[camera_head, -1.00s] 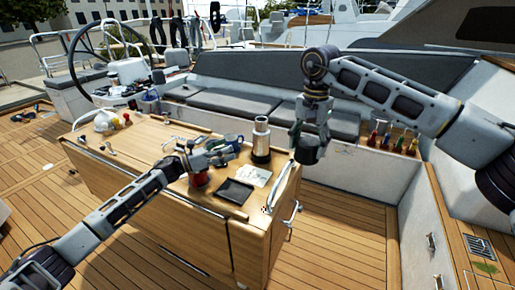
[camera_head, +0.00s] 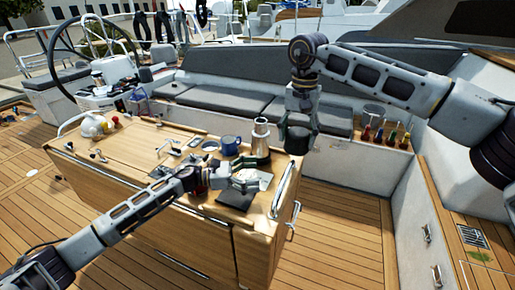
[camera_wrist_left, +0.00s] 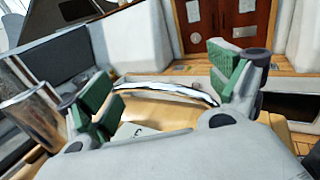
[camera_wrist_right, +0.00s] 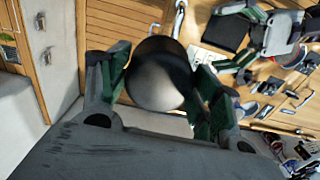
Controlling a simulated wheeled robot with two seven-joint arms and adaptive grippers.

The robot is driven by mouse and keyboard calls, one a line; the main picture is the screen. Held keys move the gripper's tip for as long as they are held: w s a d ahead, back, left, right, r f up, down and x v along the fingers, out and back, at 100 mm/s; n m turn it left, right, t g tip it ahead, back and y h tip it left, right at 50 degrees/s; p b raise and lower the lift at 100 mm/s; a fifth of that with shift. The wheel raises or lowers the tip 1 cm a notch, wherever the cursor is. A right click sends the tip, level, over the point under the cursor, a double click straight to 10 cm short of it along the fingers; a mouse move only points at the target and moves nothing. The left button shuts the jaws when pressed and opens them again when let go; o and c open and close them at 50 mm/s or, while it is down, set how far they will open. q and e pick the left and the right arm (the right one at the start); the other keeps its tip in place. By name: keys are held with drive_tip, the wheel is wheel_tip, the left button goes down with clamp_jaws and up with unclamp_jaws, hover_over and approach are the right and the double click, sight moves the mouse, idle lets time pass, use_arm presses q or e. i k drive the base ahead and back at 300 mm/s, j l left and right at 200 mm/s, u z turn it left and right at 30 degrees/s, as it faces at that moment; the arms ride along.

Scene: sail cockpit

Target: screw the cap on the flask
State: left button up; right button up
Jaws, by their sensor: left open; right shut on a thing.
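The steel flask (camera_head: 260,138) stands upright on the wooden cockpit table. My left gripper (camera_head: 254,173) is open and empty just in front of the flask's lower part, hiding some of it. In the left wrist view the flask (camera_wrist_left: 35,112) is at the left edge, outside the green-padded fingers (camera_wrist_left: 165,88). My right gripper (camera_head: 299,122) is shut on the dark, round cap (camera_head: 297,142) and holds it in the air to the right of the flask. In the right wrist view the cap (camera_wrist_right: 160,82) sits between the fingers.
The table (camera_head: 130,150) also carries a blue mug (camera_head: 230,145) left of the flask and a dark flat pad (camera_head: 235,202) in front. A metal rail (camera_head: 284,190) runs along its right end. Several coloured bottles (camera_head: 385,135) stand by the bench. Deck at right is free.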

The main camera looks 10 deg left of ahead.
sight(260, 134)
drive_tip(key=i+j, duration=0.7)
